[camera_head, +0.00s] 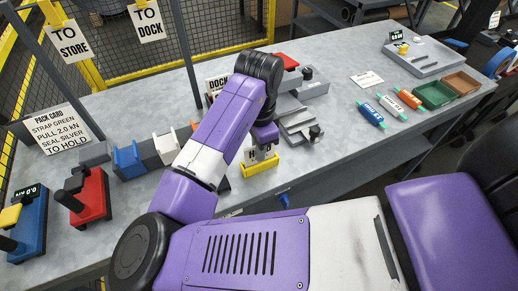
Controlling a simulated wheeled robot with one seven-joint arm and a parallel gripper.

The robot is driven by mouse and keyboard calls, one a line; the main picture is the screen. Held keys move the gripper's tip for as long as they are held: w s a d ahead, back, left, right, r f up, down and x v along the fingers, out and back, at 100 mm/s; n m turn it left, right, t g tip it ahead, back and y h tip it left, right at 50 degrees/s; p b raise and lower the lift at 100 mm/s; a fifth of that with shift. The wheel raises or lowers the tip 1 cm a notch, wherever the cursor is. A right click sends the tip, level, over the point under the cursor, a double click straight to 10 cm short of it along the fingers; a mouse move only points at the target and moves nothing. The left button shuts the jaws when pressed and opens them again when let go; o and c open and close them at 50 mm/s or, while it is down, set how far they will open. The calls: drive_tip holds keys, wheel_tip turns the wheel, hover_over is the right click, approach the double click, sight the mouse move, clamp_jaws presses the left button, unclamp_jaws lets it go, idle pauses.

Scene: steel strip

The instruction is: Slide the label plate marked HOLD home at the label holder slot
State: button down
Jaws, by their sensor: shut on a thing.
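The label plate (252,157) is a small pale plate with dark letters, partly covered by my gripper; an H shows at its left. My gripper (263,147) points down from my purple arm and is shut on the plate from above. The yellow label holder (261,169) sits at the front part of the bench, directly below the plate. The plate's lower edge meets the holder's top edge in this view. I cannot tell how deep it sits in the slot. My fingertips are small and partly hidden.
A DOCK sign (217,84) stands behind my arm. Grey tooling (300,122) is close at right of the holder. Blue and white holders (128,160) and a red device (91,197) stand at left. Green and brown trays (434,95) are at right.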

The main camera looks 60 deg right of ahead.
drive_tip(key=shift+f, duration=0.35)
drive_tip(key=c, duration=1.5)
unclamp_jaws()
drive_tip(key=shift+r+b, duration=0.3)
drive_tip(key=shift+r, duration=3.65)
